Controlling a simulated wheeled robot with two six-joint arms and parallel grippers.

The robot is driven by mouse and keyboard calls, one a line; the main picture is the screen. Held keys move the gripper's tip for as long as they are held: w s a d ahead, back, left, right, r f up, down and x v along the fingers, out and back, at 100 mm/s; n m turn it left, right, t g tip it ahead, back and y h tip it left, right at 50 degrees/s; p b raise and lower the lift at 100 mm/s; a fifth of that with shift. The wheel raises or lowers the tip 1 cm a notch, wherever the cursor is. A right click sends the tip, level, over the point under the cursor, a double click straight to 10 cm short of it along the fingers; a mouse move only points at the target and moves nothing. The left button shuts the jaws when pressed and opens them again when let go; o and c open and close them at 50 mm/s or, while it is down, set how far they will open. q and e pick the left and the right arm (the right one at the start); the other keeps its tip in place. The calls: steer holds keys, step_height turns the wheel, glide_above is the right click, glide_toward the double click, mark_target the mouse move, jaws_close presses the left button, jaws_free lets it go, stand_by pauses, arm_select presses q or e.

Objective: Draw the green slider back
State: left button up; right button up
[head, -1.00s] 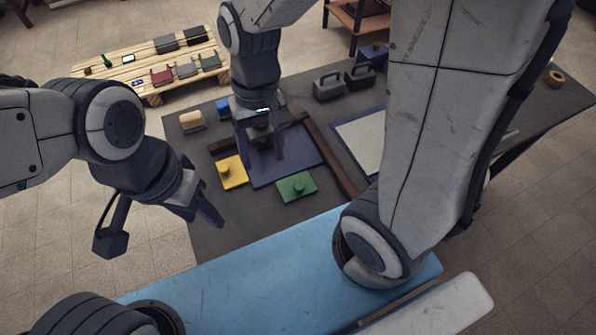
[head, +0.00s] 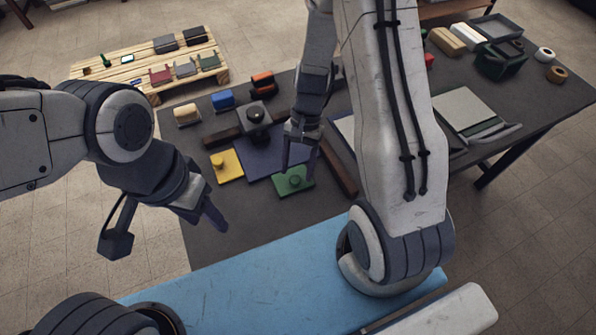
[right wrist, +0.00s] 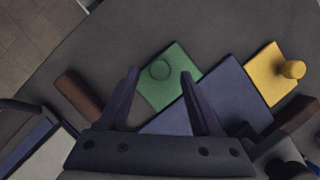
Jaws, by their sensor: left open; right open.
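The green slider (head: 293,181) is a flat green plate with a round knob, at the front right corner of a dark blue velvet panel (head: 258,160). In the right wrist view the green slider (right wrist: 168,80) lies beyond my fingertips, its knob showing between them. My right gripper (head: 298,170) is open above and just behind the green slider, with nothing between its fingers; its fingers also show in the right wrist view (right wrist: 160,78). Whether a finger touches the slider I cannot tell. My left gripper (head: 207,222) is open and empty, over the table's left front edge.
A yellow slider (head: 227,166) with a knob sits at the panel's left; a grey block with a dark knob (head: 255,116) stands behind it. Brown rails (head: 338,168) flank the panel. Blue (head: 223,100) and tan blocks (head: 187,115) stand further back. The table front is bare.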

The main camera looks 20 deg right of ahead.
steer(key=shift+x, duration=1.05)
steer(key=shift+c, duration=0.3)
jaws_close()
stand_by(0.4)
